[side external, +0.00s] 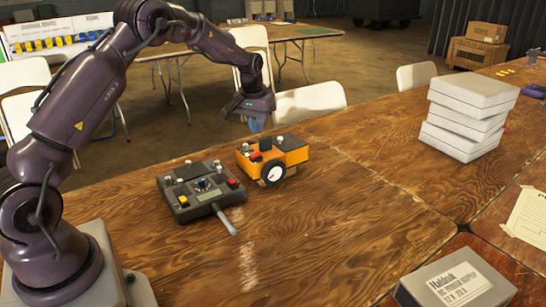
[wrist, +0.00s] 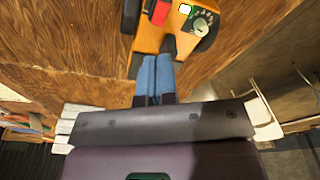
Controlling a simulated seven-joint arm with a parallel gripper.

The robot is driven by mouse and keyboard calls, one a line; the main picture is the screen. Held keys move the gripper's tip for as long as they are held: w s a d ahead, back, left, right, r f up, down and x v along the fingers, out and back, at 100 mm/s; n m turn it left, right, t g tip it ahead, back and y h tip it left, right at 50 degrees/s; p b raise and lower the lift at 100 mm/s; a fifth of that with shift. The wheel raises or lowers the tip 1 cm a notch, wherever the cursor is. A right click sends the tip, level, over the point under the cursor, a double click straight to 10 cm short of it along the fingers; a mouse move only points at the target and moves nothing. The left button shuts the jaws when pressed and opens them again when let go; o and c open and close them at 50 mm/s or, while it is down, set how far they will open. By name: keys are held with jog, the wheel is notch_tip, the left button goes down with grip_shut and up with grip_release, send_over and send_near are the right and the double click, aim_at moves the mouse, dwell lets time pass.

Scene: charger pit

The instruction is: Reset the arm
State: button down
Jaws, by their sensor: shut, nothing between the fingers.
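My gripper (side external: 254,124) hangs above the back edge of the wooden table (side external: 350,210), just behind the orange wheeled device (side external: 292,154). In the wrist view its blue fingers (wrist: 155,78) are together with nothing between them. The orange device shows ahead of the fingertips in the wrist view (wrist: 150,40); whether they touch it I cannot tell. It has a black wheel, a red part and knobs on top. A dark grey remote controller (side external: 205,188) with a short antenna lies to its left on the table.
A stack of white boxes (side external: 468,115) stands at the right. A grey labelled box (side external: 455,287) lies at the front right, near a paper sheet (side external: 527,218). White chairs (side external: 312,102) stand behind the table. The middle of the table is clear.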

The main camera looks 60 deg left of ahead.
jog(key=shift+r, duration=0.25)
jog(key=shift+f, duration=0.1)
jog(key=s+d+r+m+t, duration=0.1)
jog(key=s+d+r+m, duration=0.1)
jog(key=s+d+r, duration=0.3)
jog(key=s+d+r+m+t, duration=0.1)
jog(key=s+d+r, duration=0.5)
jog(key=s, duration=0.8)
jog(key=s+d+r+m+t, duration=0.2)
jog(key=s+d+r, duration=0.3)
jog(key=s+d, duration=0.5)
jog(key=shift+d+r+m+h, duration=0.3)
jog(key=shift+d+m+h, duration=0.1)
jog(key=shift+m, duration=0.1)
jog(key=shift+s, duration=0.1)
